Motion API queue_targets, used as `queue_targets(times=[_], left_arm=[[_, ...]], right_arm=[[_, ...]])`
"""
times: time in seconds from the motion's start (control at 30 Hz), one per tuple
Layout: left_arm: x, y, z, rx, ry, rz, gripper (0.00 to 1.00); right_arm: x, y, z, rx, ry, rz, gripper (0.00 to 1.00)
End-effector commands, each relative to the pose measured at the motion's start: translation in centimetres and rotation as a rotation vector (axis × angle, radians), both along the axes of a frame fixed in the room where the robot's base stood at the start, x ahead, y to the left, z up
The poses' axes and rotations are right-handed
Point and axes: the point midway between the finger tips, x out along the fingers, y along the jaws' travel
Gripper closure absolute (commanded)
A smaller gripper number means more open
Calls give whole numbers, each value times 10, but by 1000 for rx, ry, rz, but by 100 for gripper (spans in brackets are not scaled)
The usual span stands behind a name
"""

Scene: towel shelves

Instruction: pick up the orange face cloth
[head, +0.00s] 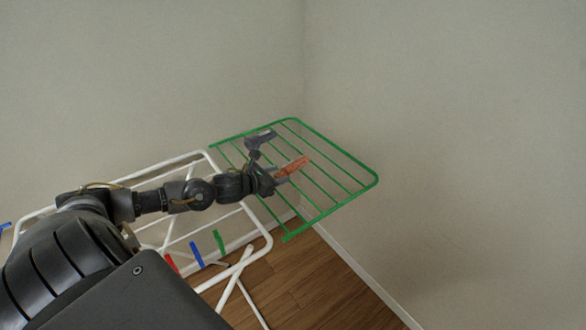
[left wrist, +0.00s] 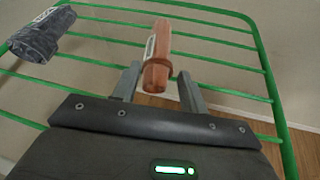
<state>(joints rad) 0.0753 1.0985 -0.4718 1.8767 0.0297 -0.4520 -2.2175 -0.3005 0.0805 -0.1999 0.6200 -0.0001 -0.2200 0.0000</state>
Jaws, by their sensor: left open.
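The orange face cloth (head: 292,167) is rolled up and lies across the wires of the green rack. In the left wrist view the cloth (left wrist: 157,58) has a pale label on its left side, and its near end lies at the mouth of the jaws. My left gripper (left wrist: 160,85) is open, with one finger to each side of the cloth's near end; I cannot tell whether they touch it. In the head view my left gripper (head: 275,175) is at the cloth's near left end. My right gripper does not show.
A dark grey rolled cloth (head: 260,139) lies on the green rack (head: 345,165), left of the orange one in the left wrist view. A white rack frame (head: 180,160) with red, blue and green tags adjoins it. Walls stand behind; the wooden floor (head: 310,280) is below.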

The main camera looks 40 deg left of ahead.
Motion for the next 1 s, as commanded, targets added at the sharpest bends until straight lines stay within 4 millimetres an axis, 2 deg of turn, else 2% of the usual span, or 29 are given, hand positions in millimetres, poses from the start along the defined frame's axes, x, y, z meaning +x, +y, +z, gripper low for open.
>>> queue_targets(times=[0.2,0.3,0.63,0.87,1.0], left_arm=[[28,-1,-6,-3,-1,2,57],[40,-2,-13,-2,-1,3,57],[45,-2,-18,0,0,0,57],[45,-2,-18,0,0,0,86],[46,-2,-18,0,0,0,86]], right_arm=[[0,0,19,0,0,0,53],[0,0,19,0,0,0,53],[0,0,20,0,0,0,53],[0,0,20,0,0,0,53],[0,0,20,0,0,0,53]])
